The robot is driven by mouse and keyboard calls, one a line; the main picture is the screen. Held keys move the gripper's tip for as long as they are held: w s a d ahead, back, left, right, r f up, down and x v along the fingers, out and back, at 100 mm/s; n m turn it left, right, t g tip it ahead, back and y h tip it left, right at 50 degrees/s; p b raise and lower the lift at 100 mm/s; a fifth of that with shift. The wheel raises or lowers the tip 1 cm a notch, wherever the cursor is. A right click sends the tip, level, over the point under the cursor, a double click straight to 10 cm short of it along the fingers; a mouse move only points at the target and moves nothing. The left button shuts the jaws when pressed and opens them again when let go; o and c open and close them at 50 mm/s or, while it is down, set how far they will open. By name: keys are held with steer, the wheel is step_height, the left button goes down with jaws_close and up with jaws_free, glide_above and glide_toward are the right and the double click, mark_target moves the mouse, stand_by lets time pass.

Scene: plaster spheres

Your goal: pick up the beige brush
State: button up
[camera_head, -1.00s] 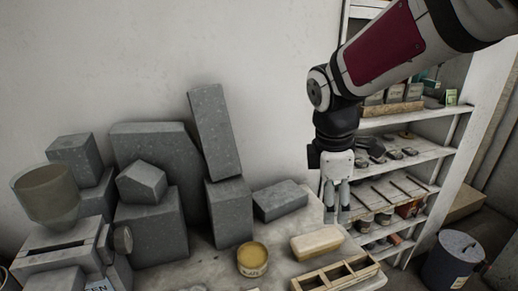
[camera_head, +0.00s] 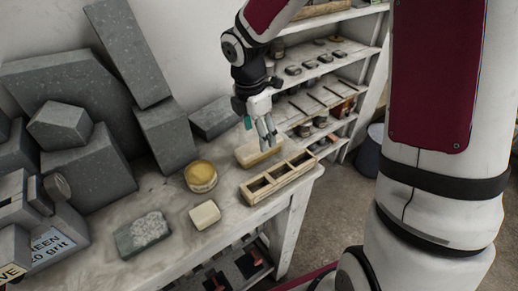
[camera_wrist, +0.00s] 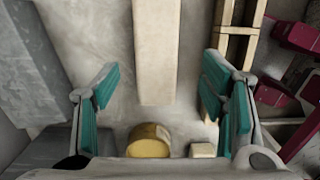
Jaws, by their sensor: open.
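The beige brush (camera_head: 245,156) is a long pale block with a tan lower edge. It lies on the table behind the wooden compartment tray, partly hidden by my gripper in the head view. My gripper (camera_head: 268,138) points down just above it. In the wrist view the brush (camera_wrist: 155,50) runs from the top edge down between the teal-padded fingers. My gripper (camera_wrist: 158,92) is open and empty there, with clear gaps on both sides of the brush.
The wooden compartment tray (camera_head: 244,191) is close beside the brush. A yellow tin (camera_head: 200,177) and a small cream block (camera_head: 205,214) stand nearby. A grey speckled slab (camera_head: 143,233) lies farther left. Large grey blocks (camera_head: 88,175) crowd the back left. Shelves (camera_head: 330,62) stand behind.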

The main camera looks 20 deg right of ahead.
steer(key=shift+w+d+f, duration=0.1)
steer(key=shift+d+f, duration=0.05)
steer(key=shift+f, duration=0.8)
steer(key=shift+w+d+f, duration=0.15)
steer(key=shift+f, duration=0.75)
steer(key=shift+w+d+f, duration=0.1)
steer(key=shift+d+f, duration=0.05)
steer(key=shift+f, duration=0.8)
steer(key=c, duration=1.3)
